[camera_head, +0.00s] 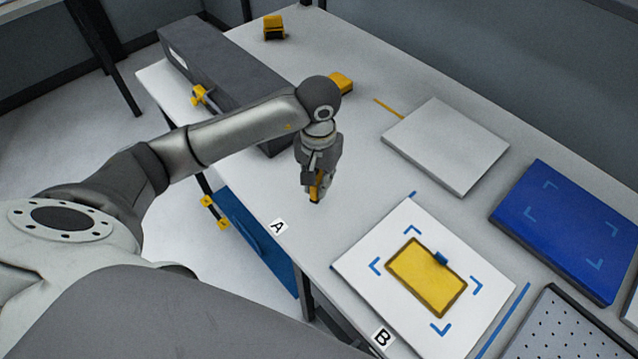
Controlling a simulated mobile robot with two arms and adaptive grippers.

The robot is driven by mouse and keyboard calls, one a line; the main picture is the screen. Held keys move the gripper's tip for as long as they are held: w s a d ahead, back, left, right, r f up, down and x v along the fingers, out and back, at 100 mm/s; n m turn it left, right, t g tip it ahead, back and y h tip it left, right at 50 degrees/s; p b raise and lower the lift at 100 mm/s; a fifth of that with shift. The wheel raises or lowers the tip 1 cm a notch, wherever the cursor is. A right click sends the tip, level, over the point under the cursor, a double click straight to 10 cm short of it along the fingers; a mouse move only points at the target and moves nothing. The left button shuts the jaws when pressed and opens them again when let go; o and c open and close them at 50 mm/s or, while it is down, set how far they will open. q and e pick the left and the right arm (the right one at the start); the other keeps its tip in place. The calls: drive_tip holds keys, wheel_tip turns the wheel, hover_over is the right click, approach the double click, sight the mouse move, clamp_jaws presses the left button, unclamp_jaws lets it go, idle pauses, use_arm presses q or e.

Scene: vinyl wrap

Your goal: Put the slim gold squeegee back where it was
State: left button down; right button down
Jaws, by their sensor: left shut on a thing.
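My left gripper (318,195) hangs fingers down over the table, behind the label A. It is shut on a narrow gold-yellow piece (315,191), which looks like the slim gold squeegee. Only a thin part of this piece shows between the fingers, and the rest is hidden. I cannot tell whether its lower end touches the table. My right gripper is not in view.
A white board (350,262) with blue corner marks carries a yellow plate (425,275) at the front. A blue panel (570,225) and a pale panel (450,140) lie to the right. A long dark box (225,75) stands at the left edge. Bare table surrounds the gripper.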

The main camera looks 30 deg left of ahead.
use_arm(q)
drive_tip(key=shift+w+f, duration=0.2)
drive_tip(key=shift+f, duration=0.05)
drive_tip(key=shift+f+p, duration=0.4)
drive_tip(key=shift+p, duration=0.05)
wheel_tip(320, 180, down, 2)
drive_tip(key=shift+w+a+f+p, duration=0.1)
drive_tip(key=shift+f+p, duration=0.05)
drive_tip(key=shift+p, duration=0.35)
drive_tip(key=shift+f, duration=0.25)
drive_tip(key=c, duration=1.4)
unclamp_jaws()
drive_tip(key=shift+o, duration=0.2)
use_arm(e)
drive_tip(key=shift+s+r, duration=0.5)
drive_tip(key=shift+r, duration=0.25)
use_arm(q)
drive_tip(key=shift+r, duration=0.1)
